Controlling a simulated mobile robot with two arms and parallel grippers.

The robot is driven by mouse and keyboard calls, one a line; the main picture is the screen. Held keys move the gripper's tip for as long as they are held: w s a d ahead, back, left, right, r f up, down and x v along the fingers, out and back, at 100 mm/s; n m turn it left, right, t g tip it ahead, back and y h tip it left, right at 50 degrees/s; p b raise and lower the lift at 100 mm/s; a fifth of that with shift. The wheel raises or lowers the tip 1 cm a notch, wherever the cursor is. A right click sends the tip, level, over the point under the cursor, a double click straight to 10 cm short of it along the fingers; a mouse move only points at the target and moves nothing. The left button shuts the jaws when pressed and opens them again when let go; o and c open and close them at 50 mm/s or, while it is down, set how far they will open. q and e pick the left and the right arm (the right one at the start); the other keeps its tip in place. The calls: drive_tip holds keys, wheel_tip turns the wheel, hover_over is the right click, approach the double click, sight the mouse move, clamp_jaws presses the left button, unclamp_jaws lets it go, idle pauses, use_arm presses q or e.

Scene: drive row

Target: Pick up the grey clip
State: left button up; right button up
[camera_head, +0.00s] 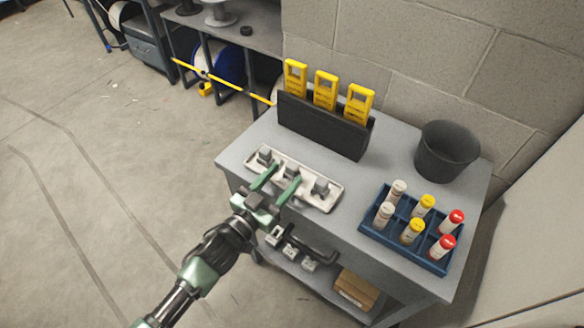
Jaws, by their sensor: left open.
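A pale tray (334,199) lies on the grey table near its left front edge. Several small grey blocks, which look like clips, sit on it in a row: one grey clip (265,155) at the left end, another grey clip (320,187) at the right end, and a middle grey clip (292,171). My left gripper (284,175) reaches over the front edge of the tray with its green fingers apart. The middle clip shows between and just beyond the fingertips. I cannot tell whether they touch it. My right gripper is not in view.
A black holder (322,126) with yellow-topped tools stands behind the tray. A blue rack (374,236) of capped bottles stands at the right front, with a dark bin (447,150) behind it. A cardboard box (357,289) is on the lower shelf.

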sight(292, 171)
use_arm(q)
drive_tip(key=shift+x, duration=1.45)
clamp_jaws()
drive_tip(key=shift+r, duration=0.15)
